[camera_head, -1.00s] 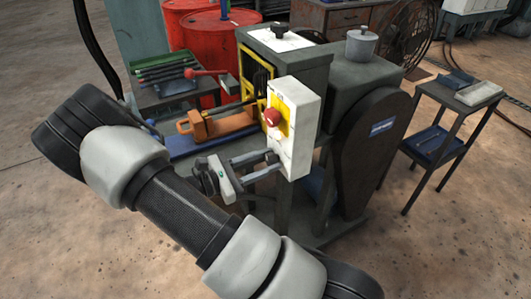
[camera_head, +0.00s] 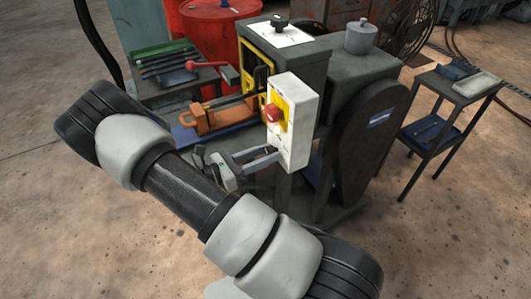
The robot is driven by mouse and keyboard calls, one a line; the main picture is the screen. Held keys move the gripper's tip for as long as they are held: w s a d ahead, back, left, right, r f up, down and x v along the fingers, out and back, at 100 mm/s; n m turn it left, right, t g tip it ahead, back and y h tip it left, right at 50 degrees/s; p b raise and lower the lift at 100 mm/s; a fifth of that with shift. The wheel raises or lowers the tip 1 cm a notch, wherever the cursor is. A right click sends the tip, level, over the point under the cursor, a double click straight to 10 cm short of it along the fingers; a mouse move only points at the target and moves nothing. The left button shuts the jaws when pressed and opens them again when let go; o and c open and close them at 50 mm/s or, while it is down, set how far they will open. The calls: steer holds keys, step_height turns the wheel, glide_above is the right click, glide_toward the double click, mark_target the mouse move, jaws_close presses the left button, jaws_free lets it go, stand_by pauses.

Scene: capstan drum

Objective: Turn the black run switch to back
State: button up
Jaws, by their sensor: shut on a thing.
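The white control box (camera_head: 297,128) stands at the front of the machine, with a yellow plate and a red mushroom button (camera_head: 272,113) on its left-facing side. My gripper (camera_head: 275,154) reaches that side from the left, below the red button. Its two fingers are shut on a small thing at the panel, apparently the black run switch. The switch is hidden by the fingertips, so its angle cannot be told. A separate black knob (camera_head: 279,22) sits on a white plate on top of the machine, away from the gripper.
An orange clamp-like part (camera_head: 216,116) and a red-knobbed lever (camera_head: 192,64) are left of the box. A dark belt guard (camera_head: 368,140) stands right of it. A small side table (camera_head: 465,88) is at right. Open floor lies in front.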

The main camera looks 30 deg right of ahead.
steer(key=o, duration=1.1)
steer(key=shift+c, duration=0.2)
steer(key=a, duration=1.7)
steer(key=shift+s+a, duration=0.25)
steer(key=shift+s, duration=0.1)
steer(key=s+d+r+m+t+y+p, duration=0.1)
steer(key=s+r+m+y+p, duration=0.2)
steer(key=r, duration=0.9)
steer(key=s+d+r+m+t+y+p, duration=0.2)
steer(key=s+r+m+y+p, duration=0.2)
steer(key=s+r+m+y, duration=0.3)
steer(key=s+d+r+m+t+y+p, duration=0.2)
steer(key=s+r+m+y+p, duration=0.2)
steer(key=r, duration=1.3)
steer(key=s+m+y, duration=0.2)
steer(key=m+y, duration=0.2)
steer(key=m, duration=0.2)
steer(key=shift+m, duration=0.4)
